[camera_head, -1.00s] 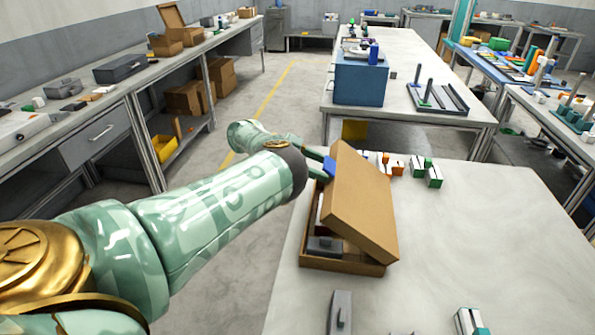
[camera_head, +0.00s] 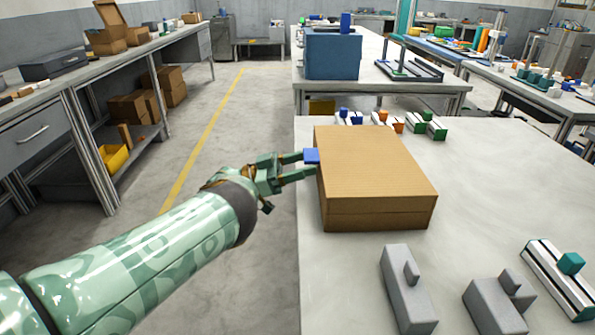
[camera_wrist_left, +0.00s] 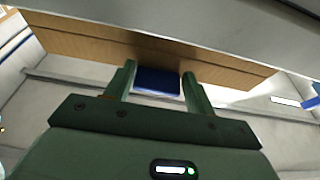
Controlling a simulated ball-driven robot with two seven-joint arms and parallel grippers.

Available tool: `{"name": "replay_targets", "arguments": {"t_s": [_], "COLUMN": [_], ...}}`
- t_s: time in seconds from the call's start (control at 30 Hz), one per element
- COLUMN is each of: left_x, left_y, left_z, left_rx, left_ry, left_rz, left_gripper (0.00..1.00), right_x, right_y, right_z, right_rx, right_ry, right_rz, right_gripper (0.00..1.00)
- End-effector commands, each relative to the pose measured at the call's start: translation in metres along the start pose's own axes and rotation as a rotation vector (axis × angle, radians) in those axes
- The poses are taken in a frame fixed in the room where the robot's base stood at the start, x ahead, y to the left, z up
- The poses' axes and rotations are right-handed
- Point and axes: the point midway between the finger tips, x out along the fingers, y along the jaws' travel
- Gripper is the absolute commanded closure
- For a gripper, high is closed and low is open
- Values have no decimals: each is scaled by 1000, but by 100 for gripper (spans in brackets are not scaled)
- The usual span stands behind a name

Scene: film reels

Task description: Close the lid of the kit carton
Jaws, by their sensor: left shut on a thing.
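The kit carton (camera_head: 375,214) is a brown cardboard box on the near white table. Its lid (camera_head: 372,160) lies flat over the box, with only a thin seam along the front, and hides the inside. A blue tab (camera_head: 311,156) sticks out of the lid's left edge. My left gripper (camera_head: 305,166) is at that edge with its fingers around the tab. In the left wrist view the blue tab (camera_wrist_left: 158,82) sits between the two fingers, against the brown cardboard (camera_wrist_left: 90,45). My right gripper is in neither view.
Grey blocks (camera_head: 408,290) and a white rail with a green knob (camera_head: 560,278) stand at the table's front. Small coloured pieces (camera_head: 384,120) stand behind the carton. A blue box (camera_head: 333,56) is on the farther table. The table right of the carton is clear.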

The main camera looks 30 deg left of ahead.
Motion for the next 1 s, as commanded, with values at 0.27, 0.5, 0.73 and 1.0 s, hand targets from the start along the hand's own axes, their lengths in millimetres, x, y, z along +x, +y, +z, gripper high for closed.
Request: {"name": "replay_targets", "arguments": {"t_s": [0.27,0.5,0.73,1.0], "left_x": [4,3,2,3], "left_y": [-2,-2,-2,-3], "left_z": [17,18,18,14], "left_rx": [-6,-9,-9,-4], "left_ry": [20,18,19,25], "left_rz": [9,8,6,6], "left_gripper": [87,87,24,24], "right_x": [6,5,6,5], "right_y": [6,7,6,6], "right_z": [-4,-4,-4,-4], "right_rx": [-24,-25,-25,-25], "right_ry": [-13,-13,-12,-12], "right_rz": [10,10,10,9], "right_gripper": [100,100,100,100]}}
